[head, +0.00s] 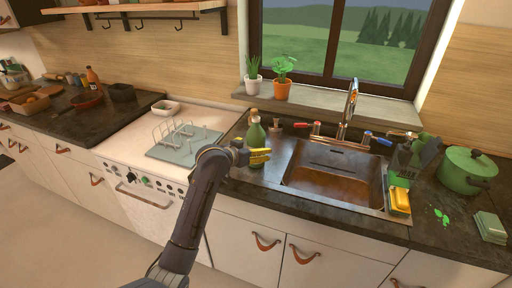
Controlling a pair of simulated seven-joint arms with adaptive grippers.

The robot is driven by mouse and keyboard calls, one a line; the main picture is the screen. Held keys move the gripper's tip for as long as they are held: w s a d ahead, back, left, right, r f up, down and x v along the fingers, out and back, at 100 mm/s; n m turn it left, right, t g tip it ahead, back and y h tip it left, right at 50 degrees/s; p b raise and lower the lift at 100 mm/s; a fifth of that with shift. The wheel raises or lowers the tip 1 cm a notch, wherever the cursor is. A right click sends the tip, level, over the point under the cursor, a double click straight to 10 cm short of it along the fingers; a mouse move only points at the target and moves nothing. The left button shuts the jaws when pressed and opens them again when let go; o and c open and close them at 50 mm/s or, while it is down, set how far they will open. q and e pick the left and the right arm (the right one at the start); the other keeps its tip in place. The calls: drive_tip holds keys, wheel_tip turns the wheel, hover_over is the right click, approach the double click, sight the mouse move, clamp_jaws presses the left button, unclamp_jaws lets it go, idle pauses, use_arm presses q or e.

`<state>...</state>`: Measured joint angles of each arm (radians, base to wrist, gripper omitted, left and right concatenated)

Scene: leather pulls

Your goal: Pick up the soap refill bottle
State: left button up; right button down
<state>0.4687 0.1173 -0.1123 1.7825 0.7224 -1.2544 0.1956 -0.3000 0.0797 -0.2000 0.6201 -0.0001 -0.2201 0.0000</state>
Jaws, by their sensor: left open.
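A green bottle (255,132) with a pale yellowish top stands upright on the dark counter (236,172), left of the sink; it looks like the soap refill bottle. My left arm reaches up from the bottom of the head view. My left gripper (262,156) with yellow fingers is open at the lower part of the bottle and covers some of it. I cannot tell whether the fingers touch the bottle. My right gripper is not in view.
The sink (335,172) with a tall faucet (349,108) is right of the bottle. A yellow sponge (399,200), a green pot (466,171) and a green box (490,227) stand further right. A dish rack (184,142) is left. Two potted plants (282,86) are on the sill.

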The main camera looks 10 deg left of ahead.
use_arm(q)
drive_tip(key=shift+x, duration=1.4)
drive_tip(key=shift+r, duration=0.1)
drive_tip(key=c, duration=1.7)
drive_tip(key=shift+o, duration=0.2)
